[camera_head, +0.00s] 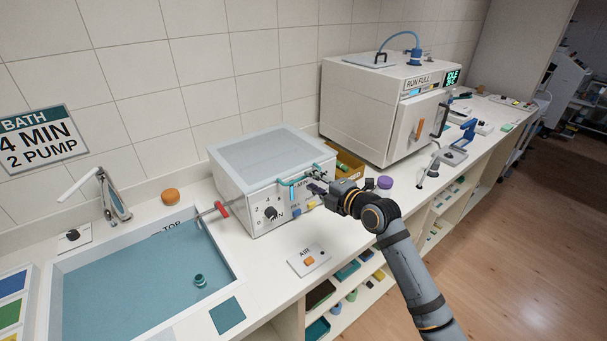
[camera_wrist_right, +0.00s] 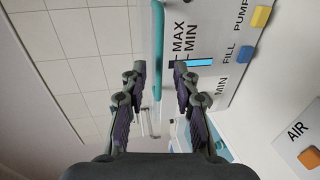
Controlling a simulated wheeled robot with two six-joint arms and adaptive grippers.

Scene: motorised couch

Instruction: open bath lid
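The bath (camera_head: 290,205) is a white box on the counter, with labels and a dial on its front. Its lid (camera_head: 268,150) is a grey-topped panel lying flat and closed. A teal bar handle (camera_head: 296,180) runs along the lid's front edge. My right gripper (camera_head: 314,187) is at the front of the box, close to the handle. In the right wrist view my right gripper (camera_wrist_right: 160,68) is open, and the teal handle (camera_wrist_right: 157,45) shows between its fingers. I cannot tell whether either finger touches it. My left gripper is not in view.
A sink (camera_head: 140,275) with a faucet is at the left, with a red-gripped lever (camera_head: 221,209) beside the box. A white machine (camera_head: 380,110) stands behind on the right. A purple-lidded jar (camera_head: 384,183) and an AIR button plate (camera_head: 309,260) are near my arm.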

